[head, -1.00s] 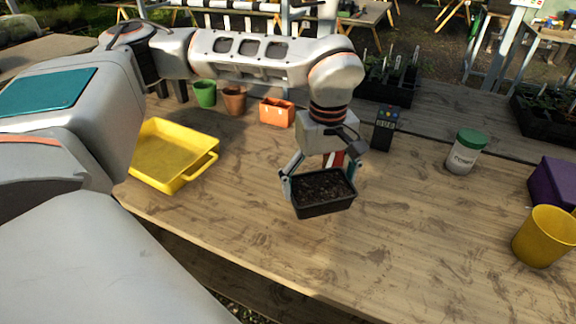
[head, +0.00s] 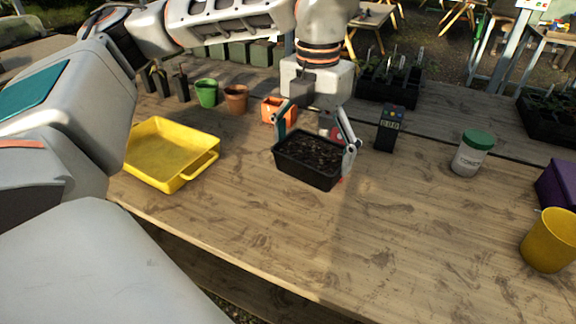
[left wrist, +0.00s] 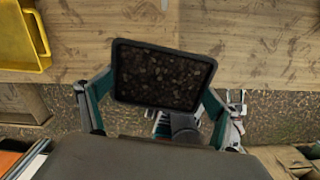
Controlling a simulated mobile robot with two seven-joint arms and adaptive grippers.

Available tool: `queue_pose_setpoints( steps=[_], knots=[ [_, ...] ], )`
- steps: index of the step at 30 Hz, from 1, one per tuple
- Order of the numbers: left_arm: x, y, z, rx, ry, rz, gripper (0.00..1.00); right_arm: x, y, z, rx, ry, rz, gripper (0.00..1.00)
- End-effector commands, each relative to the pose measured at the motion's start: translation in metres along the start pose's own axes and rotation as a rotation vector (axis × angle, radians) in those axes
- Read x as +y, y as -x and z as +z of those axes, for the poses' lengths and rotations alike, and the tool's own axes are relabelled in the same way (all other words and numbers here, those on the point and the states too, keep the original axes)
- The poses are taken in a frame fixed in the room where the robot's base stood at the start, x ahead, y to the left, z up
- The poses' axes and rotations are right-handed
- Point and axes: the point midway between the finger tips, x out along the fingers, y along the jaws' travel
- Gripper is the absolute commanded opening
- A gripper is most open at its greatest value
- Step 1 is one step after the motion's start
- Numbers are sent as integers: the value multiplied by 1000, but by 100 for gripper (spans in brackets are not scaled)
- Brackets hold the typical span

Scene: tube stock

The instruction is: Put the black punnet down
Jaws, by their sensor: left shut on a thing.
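The black punnet (head: 308,160) is a rectangular tub full of dark soil. It is in the middle of the head view, over the wooden table, and it looks roughly level. My left gripper (head: 316,142) comes from above and behind and is shut on the punnet, with one finger at each end. In the left wrist view the punnet (left wrist: 162,76) sits between the two fingers of the gripper (left wrist: 158,100). I cannot tell whether its base touches the table; its underside is hidden.
A yellow tray (head: 184,182) lies to the left. Green (head: 206,93) and terracotta pots (head: 236,98) and an orange container (head: 270,108) stand behind. A dark handheld device (head: 389,128), a green-lidded jar (head: 472,153) and a yellow pot (head: 549,240) are to the right. The front middle table is clear.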

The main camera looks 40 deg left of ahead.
Motion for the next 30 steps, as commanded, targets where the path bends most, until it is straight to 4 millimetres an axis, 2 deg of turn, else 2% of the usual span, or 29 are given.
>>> queue_pose_setpoints(
  steps=[5,8,15,24,30],
  knots=[
    [1,5,-2,0,152,-2,62,0,-1,0,1,2,1,40],
    [2,-4,-2,4,178,-1,62,0,-2,3,-2,2,1,40],
    [2,-60,-4,8,178,-1,62,-1,-5,14,-14,8,0,40],
    [1,-128,-3,5,177,-1,62,3,-11,17,-11,20,8,40],
    [1,-150,-2,2,177,-2,62,5,-12,11,1,24,13,40]
  ],
)
